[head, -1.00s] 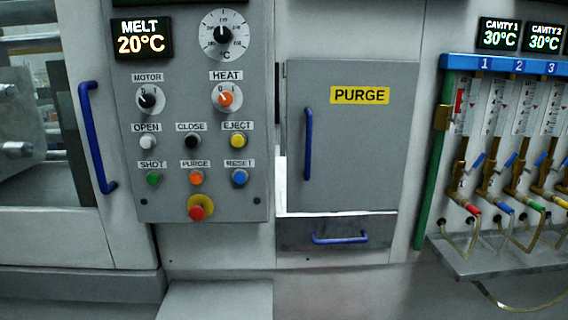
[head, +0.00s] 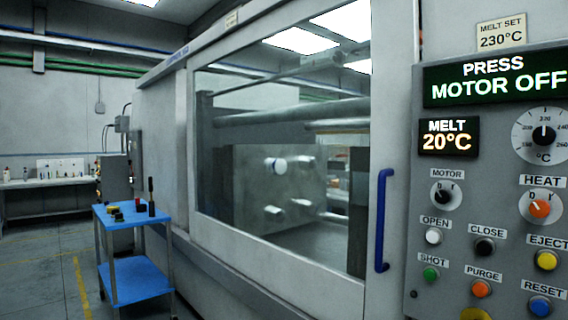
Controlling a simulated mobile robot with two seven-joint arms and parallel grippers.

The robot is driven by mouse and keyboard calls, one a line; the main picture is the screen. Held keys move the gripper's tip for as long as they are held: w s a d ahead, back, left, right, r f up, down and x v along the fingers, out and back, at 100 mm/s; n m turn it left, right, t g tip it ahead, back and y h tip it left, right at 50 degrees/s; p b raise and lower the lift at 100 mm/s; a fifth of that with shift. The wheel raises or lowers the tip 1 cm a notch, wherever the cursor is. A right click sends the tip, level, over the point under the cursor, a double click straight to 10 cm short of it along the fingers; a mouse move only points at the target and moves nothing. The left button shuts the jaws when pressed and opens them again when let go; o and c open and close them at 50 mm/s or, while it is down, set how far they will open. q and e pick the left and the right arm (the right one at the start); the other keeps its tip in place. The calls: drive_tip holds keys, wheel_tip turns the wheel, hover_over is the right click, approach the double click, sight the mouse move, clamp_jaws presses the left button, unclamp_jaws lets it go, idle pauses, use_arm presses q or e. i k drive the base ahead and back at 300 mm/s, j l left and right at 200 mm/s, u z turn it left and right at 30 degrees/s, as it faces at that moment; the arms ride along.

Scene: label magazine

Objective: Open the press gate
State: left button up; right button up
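The press gate (head: 212,236) is the large light-grey sliding panel with a wide window in the head view. Its blue vertical handle (head: 381,220) is at its right end, beside the control panel. The gate looks shut, with its right edge close to the panel. Through the window I see metal platens (head: 250,185) and bars. Neither of my grippers is in view.
The control panel (head: 455,270) with buttons and knobs is at the right. Its display (head: 497,80) reads PRESS MOTOR OFF. A blue cart (head: 140,279) with small items stands by the press at left. A workbench (head: 50,182) is behind it, with open floor (head: 40,265) before it.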

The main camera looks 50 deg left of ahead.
sight(323, 292)
drive_tip(key=u, duration=1.85)
